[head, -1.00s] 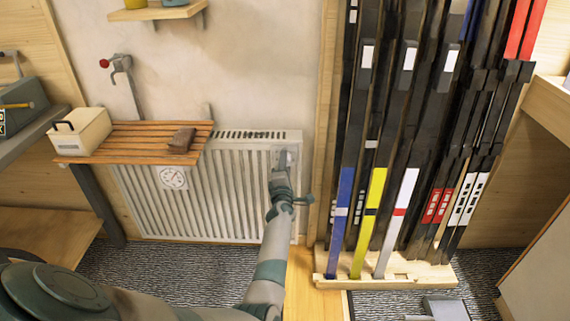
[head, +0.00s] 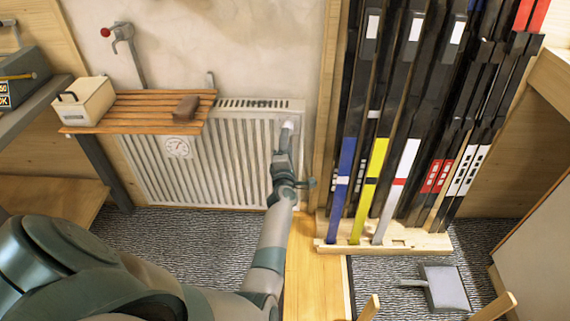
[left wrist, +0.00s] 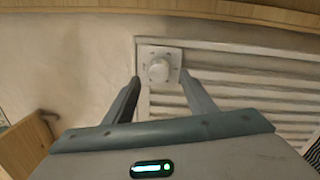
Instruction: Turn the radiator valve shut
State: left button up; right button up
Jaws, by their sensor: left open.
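The white radiator (head: 235,160) stands against the back wall. Its valve is a round white knob (left wrist: 158,70) on a pale square plate, at the radiator's upper corner. In the head view the valve (head: 289,126) is small, just beyond my left gripper (head: 285,150). In the left wrist view my left gripper (left wrist: 161,82) is open, with one finger on each side of the knob in the picture. The knob shows between the fingertips; I cannot tell whether they touch it or how deep they reach. My right gripper is not in view.
A slatted wooden shelf (head: 135,112) above the radiator holds a pale box (head: 84,101) and a brown block (head: 187,107). A ski rack (head: 330,235) with several skis stands close at right. A red-knobbed tap (head: 120,33) is on the wall.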

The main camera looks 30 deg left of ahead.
pick_arm(q)
jog(key=p+v, duration=0.3)
jog(key=v, duration=0.8)
jog(key=shift+s+d, duration=0.2)
jog(key=shift+s, duration=0.05)
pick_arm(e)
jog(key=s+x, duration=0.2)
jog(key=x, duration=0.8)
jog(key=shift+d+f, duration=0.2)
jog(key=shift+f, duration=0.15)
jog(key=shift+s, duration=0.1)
